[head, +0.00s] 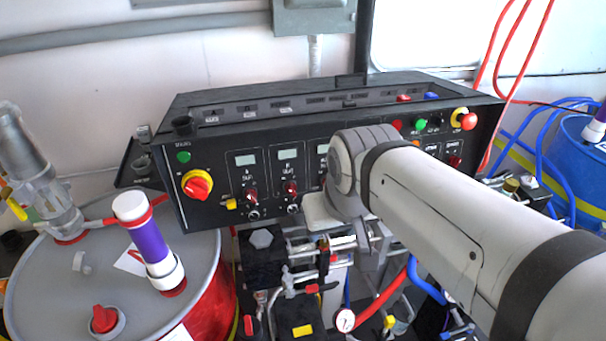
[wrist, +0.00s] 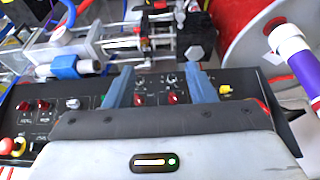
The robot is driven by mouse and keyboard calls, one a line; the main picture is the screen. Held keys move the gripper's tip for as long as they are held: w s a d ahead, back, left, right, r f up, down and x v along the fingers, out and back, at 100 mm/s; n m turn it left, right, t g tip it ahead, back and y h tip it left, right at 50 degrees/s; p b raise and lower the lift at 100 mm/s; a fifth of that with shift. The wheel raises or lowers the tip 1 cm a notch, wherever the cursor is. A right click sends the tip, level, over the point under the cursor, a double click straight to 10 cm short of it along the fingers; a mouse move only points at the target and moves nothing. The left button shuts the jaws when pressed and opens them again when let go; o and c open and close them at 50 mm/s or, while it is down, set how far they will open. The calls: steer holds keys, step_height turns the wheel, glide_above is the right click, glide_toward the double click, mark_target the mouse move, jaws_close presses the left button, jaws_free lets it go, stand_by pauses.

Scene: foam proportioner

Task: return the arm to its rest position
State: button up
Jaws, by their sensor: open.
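My arm (head: 440,215) reaches in from the lower right in the head view and ends in front of the middle of the black control panel (head: 225,161). My gripper's fingers are hidden or too unclear there. In the wrist view, my gripper (wrist: 160,80) shows two blue-grey fingers spread apart, with nothing held between them. The panel (wrist: 235,105) shows behind the fingers, upside down, with red knobs (wrist: 174,98) between them. I cannot tell how far the fingertips are from the panel.
A red drum with a grey lid (head: 55,280) stands at left, carrying a purple and white tube (head: 148,240). Pipes, valves and a gauge (head: 344,320) crowd below the panel. A blue drum (head: 575,150) and hoses are at right. The wall above the panel is mostly clear.

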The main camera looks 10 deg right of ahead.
steer(key=shift+s+f, duration=0.7)
step_height(320, 180, down, 6)
steer(key=b, duration=0.5)
steer(key=shift+w+f+g, duration=0.2)
steer(key=shift+f+g, duration=0.05)
steer(key=shift+g, duration=0.15)
steer(key=shift+d, duration=0.1)
